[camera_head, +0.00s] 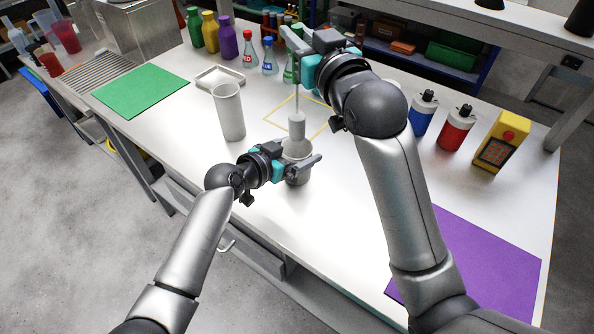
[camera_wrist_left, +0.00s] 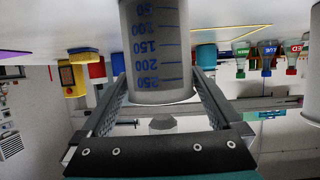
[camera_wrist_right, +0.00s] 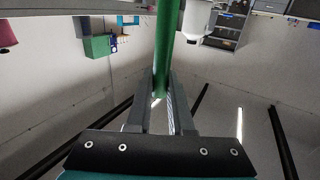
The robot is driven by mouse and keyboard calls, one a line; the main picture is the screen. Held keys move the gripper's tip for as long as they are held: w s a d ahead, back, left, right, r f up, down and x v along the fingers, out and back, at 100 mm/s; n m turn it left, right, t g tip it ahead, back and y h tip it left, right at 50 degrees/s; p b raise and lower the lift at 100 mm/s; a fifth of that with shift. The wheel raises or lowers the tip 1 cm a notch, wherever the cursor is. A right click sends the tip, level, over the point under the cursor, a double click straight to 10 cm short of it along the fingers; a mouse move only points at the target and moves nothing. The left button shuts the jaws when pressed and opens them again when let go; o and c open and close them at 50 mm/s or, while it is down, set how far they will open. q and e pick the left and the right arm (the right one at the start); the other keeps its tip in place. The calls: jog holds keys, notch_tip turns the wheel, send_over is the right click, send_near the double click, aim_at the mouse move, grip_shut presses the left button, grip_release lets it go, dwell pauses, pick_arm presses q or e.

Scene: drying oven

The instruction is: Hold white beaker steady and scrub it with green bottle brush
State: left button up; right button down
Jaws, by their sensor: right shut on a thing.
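The white beaker (camera_head: 297,172) stands upright near the middle of the table. Its blue volume marks show in the left wrist view (camera_wrist_left: 158,50). My left gripper (camera_head: 305,160) has its fingers on both sides of the beaker, against its wall. My right gripper (camera_head: 298,55) is high above it, shut on the handle of the green bottle brush (camera_wrist_right: 166,45). The brush hangs upright, with its pale bristle head (camera_head: 297,127) at the beaker's mouth. How far the bristles reach inside is hard to tell.
A tall pale cup (camera_head: 229,112) and a small white tray (camera_head: 220,76) stand left of the beaker. Several flasks and bottles line the back. Blue (camera_head: 423,113) and red (camera_head: 456,128) bottles and a yellow device (camera_head: 501,142) stand right. Green (camera_head: 140,90) and purple (camera_head: 480,262) mats lie flat.

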pick_arm(q)
jog(key=shift+s+a, duration=0.1)
jog(key=v, duration=1.2)
